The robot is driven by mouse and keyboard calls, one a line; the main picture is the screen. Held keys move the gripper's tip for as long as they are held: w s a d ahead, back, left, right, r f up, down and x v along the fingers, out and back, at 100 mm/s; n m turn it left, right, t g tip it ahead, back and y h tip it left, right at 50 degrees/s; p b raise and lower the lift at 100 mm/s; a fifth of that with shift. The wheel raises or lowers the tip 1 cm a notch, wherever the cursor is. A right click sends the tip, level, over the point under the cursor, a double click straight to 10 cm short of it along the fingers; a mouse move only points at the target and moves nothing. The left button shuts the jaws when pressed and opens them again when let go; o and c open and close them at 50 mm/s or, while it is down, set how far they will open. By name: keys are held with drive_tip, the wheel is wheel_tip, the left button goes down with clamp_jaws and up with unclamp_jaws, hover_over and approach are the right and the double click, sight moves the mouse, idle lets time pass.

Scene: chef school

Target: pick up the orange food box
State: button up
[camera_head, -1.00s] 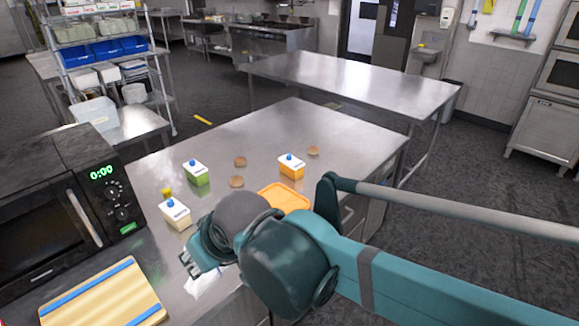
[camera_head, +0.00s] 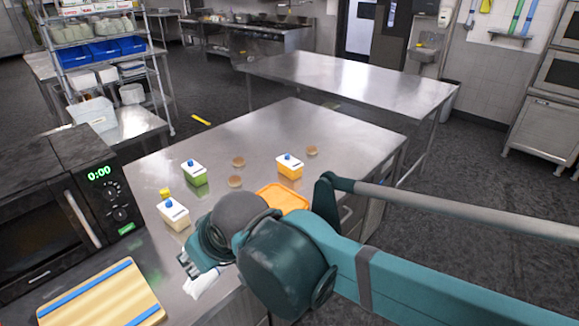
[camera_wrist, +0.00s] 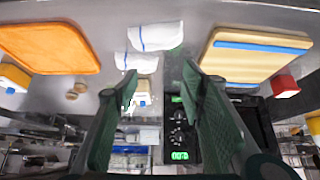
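The orange food box (camera_head: 290,166) has a white upper part, an orange lower part and a blue knob. It stands upright on the steel table in the head view, beyond my arm. A white and orange-yellow box at the left edge of the wrist view (camera_wrist: 14,78) appears to be the same box, partly cut off. My gripper (camera_head: 187,266) is over the near side of the table, well apart from the box. In the wrist view my gripper (camera_wrist: 160,98) has its two dark green fingers spread, with nothing held between them.
An orange board (camera_head: 284,198) lies near the box. A green box (camera_head: 194,173), a pale yellow box (camera_head: 173,213) and several buns (camera_head: 235,181) share the table. A microwave (camera_head: 60,205) and a striped cutting board (camera_head: 104,296) are left. White cloths (camera_wrist: 156,36) lie below my gripper.

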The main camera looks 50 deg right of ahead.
drive_tip(key=o, duration=1.4)
drive_tip(key=shift+w+d+r, duration=0.1)
